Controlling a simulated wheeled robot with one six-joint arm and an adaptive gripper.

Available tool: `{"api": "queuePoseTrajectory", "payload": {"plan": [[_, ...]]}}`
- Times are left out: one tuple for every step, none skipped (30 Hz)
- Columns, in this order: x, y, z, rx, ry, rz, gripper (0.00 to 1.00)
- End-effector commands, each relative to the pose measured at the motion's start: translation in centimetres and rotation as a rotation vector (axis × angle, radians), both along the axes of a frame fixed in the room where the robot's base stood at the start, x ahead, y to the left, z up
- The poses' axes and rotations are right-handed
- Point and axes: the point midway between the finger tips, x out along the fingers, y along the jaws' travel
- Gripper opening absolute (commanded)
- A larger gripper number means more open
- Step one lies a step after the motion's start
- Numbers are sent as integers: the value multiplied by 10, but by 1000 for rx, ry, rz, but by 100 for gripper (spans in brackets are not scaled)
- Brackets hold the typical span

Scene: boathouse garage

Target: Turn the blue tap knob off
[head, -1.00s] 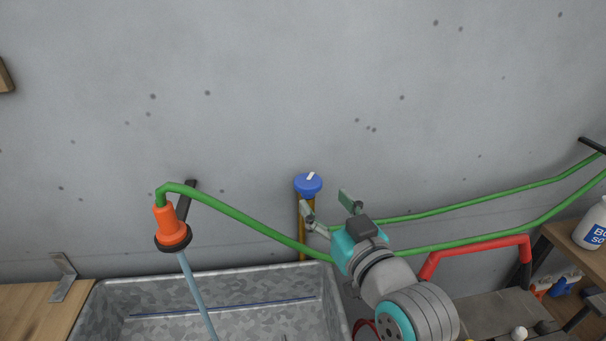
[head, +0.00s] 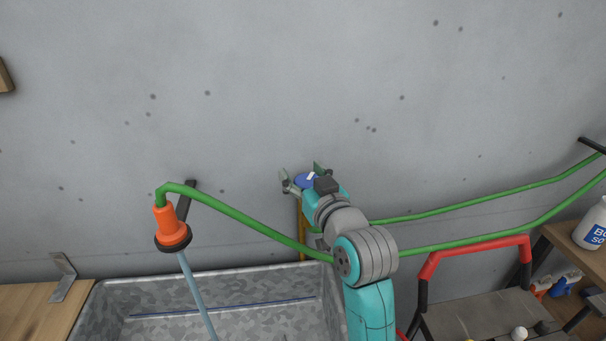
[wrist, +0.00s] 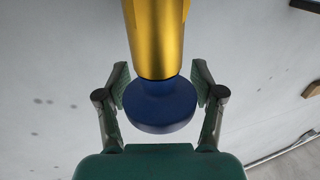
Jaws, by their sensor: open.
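The blue tap knob (head: 303,180) tops a brass pipe (head: 300,232) against the wall. A white mark shows on its top in the head view. My gripper (head: 302,172) is open, with one finger on each side of the knob. In the wrist view the blue knob (wrist: 160,106) sits between the open fingers of my gripper (wrist: 160,88), below the brass pipe (wrist: 157,40). A narrow gap seems to show on each side. My wrist hides part of the knob and pipe in the head view.
A green hose (head: 235,219) runs from an orange nozzle (head: 169,224), with water streaming into a metal trough (head: 110,297). A red-handled frame (head: 475,243) and a white bottle (head: 592,229) stand at the right. The wall above is clear.

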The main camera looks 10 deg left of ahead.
Motion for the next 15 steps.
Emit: {"api": "queuePoseTrajectory", "payload": {"plan": [[0,0,0,0,0,0,67],[0,0,0,0,0,0,67],[0,0,0,0,0,0,67],[0,0,0,0,0,0,65],[0,0,0,0,0,0,57],[0,0,0,0,0,0,47],[0,0,0,0,0,0,40],[0,0,0,0,0,0,32],[0,0,0,0,0,0,22],[0,0,0,0,0,0,19],[0,0,0,0,0,0,19],[0,0,0,0,0,0,19],[0,0,0,-1,1,0,18],[0,0,0,-1,1,0,18],[-1,0,0,-1,1,0,18]]}}
